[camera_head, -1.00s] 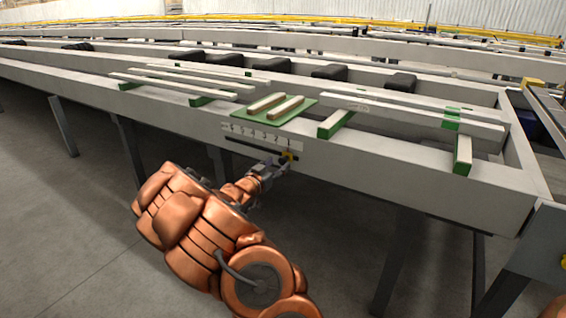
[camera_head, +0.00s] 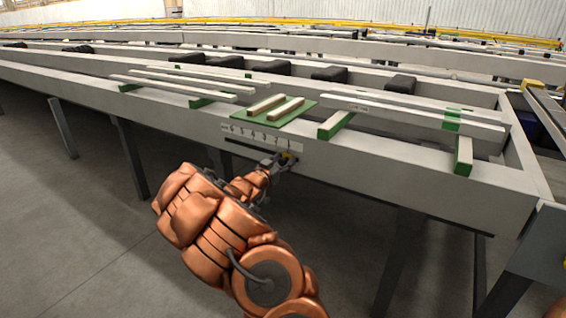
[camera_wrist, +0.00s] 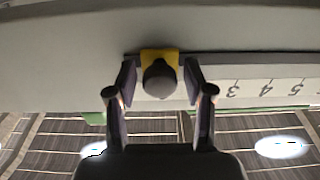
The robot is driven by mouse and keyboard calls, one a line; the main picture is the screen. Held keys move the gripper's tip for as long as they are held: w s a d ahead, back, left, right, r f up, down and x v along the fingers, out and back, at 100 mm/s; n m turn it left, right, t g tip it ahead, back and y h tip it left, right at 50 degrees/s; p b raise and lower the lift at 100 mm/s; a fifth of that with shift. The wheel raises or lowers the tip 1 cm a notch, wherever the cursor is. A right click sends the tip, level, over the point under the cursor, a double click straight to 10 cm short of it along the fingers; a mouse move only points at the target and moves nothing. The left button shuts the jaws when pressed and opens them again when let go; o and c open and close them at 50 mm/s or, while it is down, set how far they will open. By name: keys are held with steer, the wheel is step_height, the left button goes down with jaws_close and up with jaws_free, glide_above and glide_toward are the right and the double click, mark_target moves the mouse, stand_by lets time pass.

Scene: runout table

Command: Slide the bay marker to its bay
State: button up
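The bay marker is a yellow block with a dark round knob; it sits at the right end of a dark slot in the table's front beam. The yellow block (camera_head: 291,155) is partly hidden by my gripper (camera_head: 281,161) in the head view. In the wrist view the marker's knob (camera_wrist: 160,80) lies between the two fingers of my gripper (camera_wrist: 160,78). The fingers stand open on either side, with a small gap showing on each side of the knob. The numbered bay strip (camera_head: 262,137) runs above the slot; in the wrist view the strip (camera_wrist: 250,92) appears upside down, with 3, 4 and 5 readable.
A green board (camera_head: 270,120) with two pale wooden strips lies on the table above the scale. Long pale bars (camera_head: 400,105) rest on green blocks to the right. The table's front beam (camera_head: 400,180) is clear beside the slot. Table legs (camera_head: 398,265) stand below.

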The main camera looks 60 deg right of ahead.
jaws_close()
stand_by(0.4)
steer(key=w+p, duration=0.1)
steer(key=p, duration=0.1)
steer(key=w+p, duration=0.1)
steer(key=w, duration=0.1)
steer(key=w+p, duration=0.2)
steer(key=shift+a+r+p, duration=0.2)
steer(key=shift+r+p, duration=0.05)
steer(key=shift+p, duration=0.05)
steer(key=shift+f, duration=0.15)
steer(key=shift+w, duration=0.1)
steer(key=shift+f, duration=0.1)
steer(key=shift+o, duration=1)
jaws_free()
